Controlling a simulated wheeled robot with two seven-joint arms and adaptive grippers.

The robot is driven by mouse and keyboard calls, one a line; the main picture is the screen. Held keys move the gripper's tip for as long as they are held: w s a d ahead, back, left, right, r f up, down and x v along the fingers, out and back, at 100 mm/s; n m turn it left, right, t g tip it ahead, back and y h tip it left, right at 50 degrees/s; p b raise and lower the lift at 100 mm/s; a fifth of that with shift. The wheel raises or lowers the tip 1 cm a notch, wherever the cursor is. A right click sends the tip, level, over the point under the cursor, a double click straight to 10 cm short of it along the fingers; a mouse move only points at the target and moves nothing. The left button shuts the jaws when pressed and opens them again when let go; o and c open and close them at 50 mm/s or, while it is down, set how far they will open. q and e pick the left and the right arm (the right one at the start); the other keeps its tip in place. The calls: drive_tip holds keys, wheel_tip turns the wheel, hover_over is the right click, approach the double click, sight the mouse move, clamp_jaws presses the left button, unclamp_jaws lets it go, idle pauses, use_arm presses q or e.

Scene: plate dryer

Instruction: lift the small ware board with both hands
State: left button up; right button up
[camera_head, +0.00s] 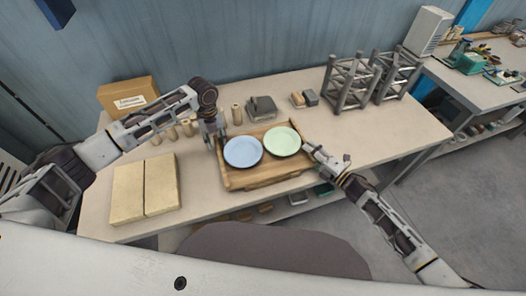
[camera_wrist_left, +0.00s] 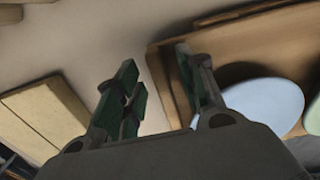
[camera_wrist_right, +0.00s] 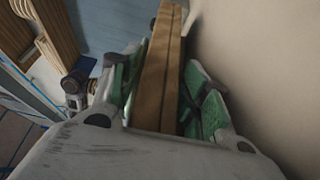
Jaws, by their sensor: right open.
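The small ware board (camera_head: 262,182) is a wooden tray lying on the table, with a blue plate (camera_head: 243,152) and a green plate (camera_head: 282,141) on it. My left gripper (camera_head: 214,143) is at the board's left edge. In the left wrist view its fingers (camera_wrist_left: 160,88) are apart, with the board's rim (camera_wrist_left: 158,72) between them and closer to the right finger. My right gripper (camera_head: 310,150) is at the board's right end. In the right wrist view its green-padded fingers (camera_wrist_right: 163,90) stand open on either side of the wooden edge (camera_wrist_right: 160,72). Contact cannot be told.
Two pale slabs (camera_head: 145,189) lie left of the board. A cardboard box (camera_head: 128,96), several wooden cylinders (camera_head: 187,127) and a grey block (camera_head: 261,107) stand behind. Metal truss frames (camera_head: 352,82) stand at the back right. The table's right part (camera_head: 395,130) is clear.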

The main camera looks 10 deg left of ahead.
use_arm(q)
clamp_jaws()
use_arm(e)
clamp_jaws()
